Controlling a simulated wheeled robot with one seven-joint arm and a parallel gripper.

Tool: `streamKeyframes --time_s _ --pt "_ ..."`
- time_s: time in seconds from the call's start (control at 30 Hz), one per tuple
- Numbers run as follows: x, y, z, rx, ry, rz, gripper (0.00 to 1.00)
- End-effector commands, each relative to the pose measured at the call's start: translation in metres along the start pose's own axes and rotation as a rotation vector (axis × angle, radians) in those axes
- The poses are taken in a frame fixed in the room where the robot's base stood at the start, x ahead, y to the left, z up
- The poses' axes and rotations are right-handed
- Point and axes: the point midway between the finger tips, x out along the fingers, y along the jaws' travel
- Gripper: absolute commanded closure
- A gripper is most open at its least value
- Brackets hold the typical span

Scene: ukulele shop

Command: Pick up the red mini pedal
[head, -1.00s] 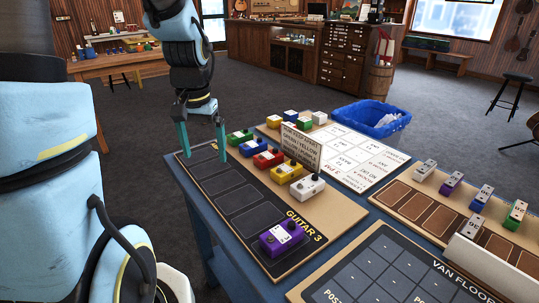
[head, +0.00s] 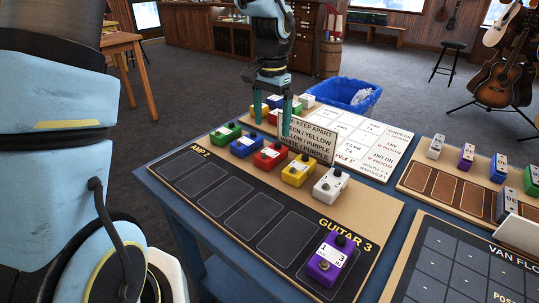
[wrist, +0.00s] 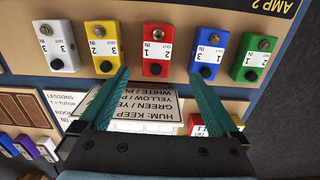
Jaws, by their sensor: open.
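The red mini pedal (head: 270,157) stands in the middle of a row on the GUITAR 3 board, between a blue pedal (head: 245,144) and a yellow pedal (head: 298,171). In the wrist view the red pedal (wrist: 157,50) lies just beyond and between my fingertips. My gripper (head: 272,124) is open and empty, fingers pointing down, near the far side of the row by the sign card. It also shows in the wrist view (wrist: 161,74). Nothing is between the fingers.
A sign card (head: 308,145) stands behind the row, close to my fingers. Green (head: 226,133) and white (head: 330,184) pedals end the row. A purple pedal (head: 332,260) sits at the front. Another red pedal (wrist: 198,125) is partly hidden behind my right finger.

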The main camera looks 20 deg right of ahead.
Motion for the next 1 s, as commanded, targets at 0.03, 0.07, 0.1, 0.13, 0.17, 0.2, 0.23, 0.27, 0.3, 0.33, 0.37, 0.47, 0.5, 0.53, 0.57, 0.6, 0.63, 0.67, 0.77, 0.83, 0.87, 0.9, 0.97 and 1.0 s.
streamKeyframes --time_s 0.03,0.07,0.1,0.13,0.17,0.2,0.23,0.27,0.3,0.33,0.37,0.47,0.5,0.53,0.57,0.6,0.63,0.67,0.77,0.83,0.87,0.9,0.97,1.0 --pt "0.009 0.0 0.001 0.001 -0.004 0.002 0.03" --pt "0.013 0.0 0.001 0.0 -0.004 0.002 0.03" --pt "0.019 0.0 0.001 -0.001 -0.003 0.002 0.03" --pt "0.023 0.0 0.001 -0.002 -0.004 0.002 0.03" --pt "0.026 0.0 0.001 -0.002 -0.003 0.002 0.03" --pt "0.03 0.0 0.001 -0.002 -0.002 0.001 0.03" --pt "0.032 0.0 0.001 -0.002 -0.001 0.001 0.03" --pt "0.033 0.0 0.001 -0.002 -0.001 0.0 0.03" --pt "0.035 0.0 0.001 -0.001 -0.001 0.0 0.03" --pt "0.037 0.001 0.002 -0.001 -0.001 0.0 0.03" --pt "0.039 0.001 0.002 -0.001 -0.001 0.001 0.03" --pt "0.051 0.004 0.006 -0.002 -0.004 0.002 0.03" --pt "0.058 0.005 0.007 -0.001 -0.004 0.002 0.03" --pt "0.062 0.006 0.008 0.0 -0.005 0.002 0.03" --pt "0.066 0.007 0.009 0.0 -0.004 0.002 0.03" --pt "0.073 0.007 0.008 -0.002 -0.004 0.002 0.03" --pt "0.077 0.006 0.008 -0.003 -0.003 0.001 0.03" --pt "0.08 0.006 0.008 -0.003 -0.002 0.001 0.03" --pt "0.086 0.006 0.008 -0.002 -0.001 0.0 0.03" --pt "0.087 0.005 0.008 -0.002 0.0 -0.001 0.03" --pt "0.087 0.005 0.007 -0.003 0.001 -0.001 0.03" --pt "0.087 0.005 0.007 -0.003 0.001 -0.001 0.03" --pt "0.087 0.005 0.007 -0.003 0.001 -0.001 0.03" --pt "0.087 0.005 0.007 -0.003 0.001 -0.001 0.04"
